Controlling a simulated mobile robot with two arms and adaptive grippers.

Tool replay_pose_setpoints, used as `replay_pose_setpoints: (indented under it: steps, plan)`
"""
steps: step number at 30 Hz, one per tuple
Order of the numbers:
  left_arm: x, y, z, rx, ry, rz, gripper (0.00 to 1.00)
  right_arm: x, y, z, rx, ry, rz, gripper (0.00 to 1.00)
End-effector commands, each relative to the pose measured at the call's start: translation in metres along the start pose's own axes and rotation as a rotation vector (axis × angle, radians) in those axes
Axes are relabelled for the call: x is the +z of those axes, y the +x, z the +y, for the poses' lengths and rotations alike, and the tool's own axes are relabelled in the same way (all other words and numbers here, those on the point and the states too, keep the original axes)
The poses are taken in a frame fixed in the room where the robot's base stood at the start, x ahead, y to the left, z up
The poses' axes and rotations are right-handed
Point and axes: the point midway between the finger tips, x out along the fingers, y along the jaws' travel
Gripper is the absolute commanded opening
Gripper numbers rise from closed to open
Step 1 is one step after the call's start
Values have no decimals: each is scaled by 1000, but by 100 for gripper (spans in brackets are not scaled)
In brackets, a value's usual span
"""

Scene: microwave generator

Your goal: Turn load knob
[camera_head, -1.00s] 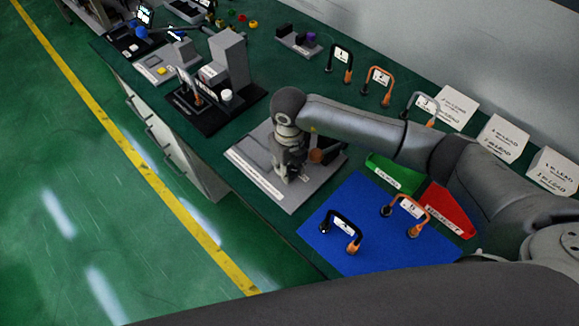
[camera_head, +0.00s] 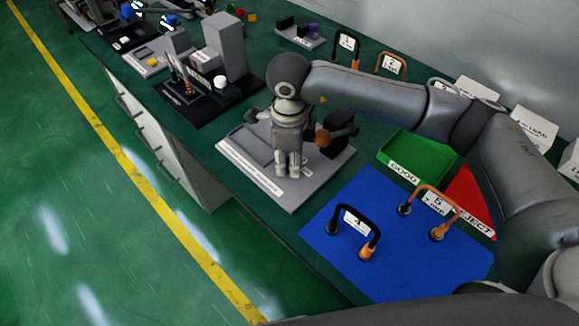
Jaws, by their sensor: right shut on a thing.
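My right gripper (camera_head: 288,172) points down over the light grey station (camera_head: 235,158) on the green bench. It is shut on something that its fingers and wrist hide. I cannot make out the load knob itself. A brown-orange round knob (camera_head: 322,138) shows just right of the gripper, in front of a black block (camera_head: 338,128) on the same station. It appears apart from the fingertips. My left gripper is not in view.
A blue mat (camera_head: 320,235) with black-handled piece 4 (camera_head: 355,222) and orange-handled piece 5 (camera_head: 437,202) lies in front. A green GOOD tray (camera_head: 418,150) and red REJECT area (camera_head: 470,195) are at right. A dark-based device (camera_head: 205,95) stands behind-left.

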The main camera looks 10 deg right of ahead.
Motion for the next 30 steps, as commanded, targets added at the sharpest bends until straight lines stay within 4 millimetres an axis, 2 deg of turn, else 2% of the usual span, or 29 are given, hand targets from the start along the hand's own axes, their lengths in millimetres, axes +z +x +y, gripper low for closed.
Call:
replay_pose_setpoints:
  steps: [1,9,26,27,30]
  plan:
    - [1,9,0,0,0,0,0,0,4,-1,-3,-25,-2,5]
    - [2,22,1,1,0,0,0,0,1,0,-2,-126,-2,5]
    - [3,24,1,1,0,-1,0,0,-1,0,0,-152,-2,5]
    - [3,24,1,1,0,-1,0,0,-1,0,0,-152,-2,33]
    - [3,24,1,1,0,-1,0,0,-1,0,0,-152,-2,46]
